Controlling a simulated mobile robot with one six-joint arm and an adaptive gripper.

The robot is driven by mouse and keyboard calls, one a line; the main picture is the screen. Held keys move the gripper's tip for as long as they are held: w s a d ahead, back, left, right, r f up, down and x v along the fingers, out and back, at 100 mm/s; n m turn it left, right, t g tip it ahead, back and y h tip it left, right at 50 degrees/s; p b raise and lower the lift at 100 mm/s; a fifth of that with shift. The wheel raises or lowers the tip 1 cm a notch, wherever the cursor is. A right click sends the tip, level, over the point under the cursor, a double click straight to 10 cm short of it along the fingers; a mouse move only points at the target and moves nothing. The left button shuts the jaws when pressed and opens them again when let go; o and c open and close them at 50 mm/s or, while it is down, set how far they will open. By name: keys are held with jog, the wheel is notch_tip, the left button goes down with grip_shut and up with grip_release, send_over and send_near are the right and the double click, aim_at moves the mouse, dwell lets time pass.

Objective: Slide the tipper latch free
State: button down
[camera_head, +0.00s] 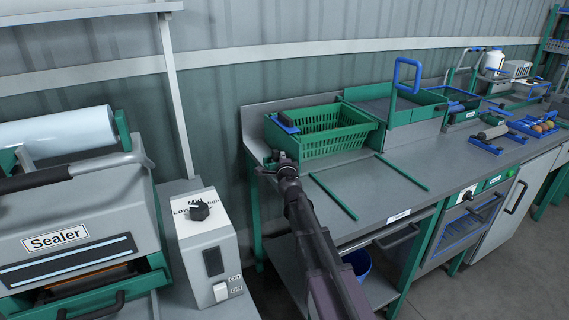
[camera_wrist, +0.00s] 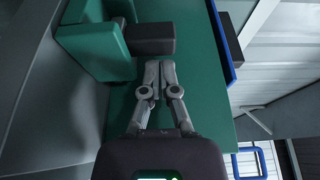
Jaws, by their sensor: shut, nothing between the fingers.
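In the wrist view, a dark block (camera_wrist: 150,38) on a green panel (camera_wrist: 190,50) looks like the tipper latch. It sits beside a raised green housing (camera_wrist: 98,48). My gripper (camera_wrist: 160,66) is shut and empty, with its fingertips just below the block in the picture; I cannot tell whether they touch it. In the head view, my gripper (camera_head: 281,160) is at the left end of the bench, by the near left corner of the green crate (camera_head: 340,144). The latch cannot be made out there, as my gripper and arm cover that spot.
A blue piece (camera_head: 286,121) is on the crate's left end. Two green rails (camera_head: 402,173) lie on the grey bench (camera_head: 375,195), which is otherwise clear in front. A green frame with a blue handle (camera_head: 407,62) stands right of the crate. A sealer (camera_head: 75,235) stands at left.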

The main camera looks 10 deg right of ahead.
jog(key=shift+w, duration=1.15)
jog(key=shift+s+d, duration=0.1)
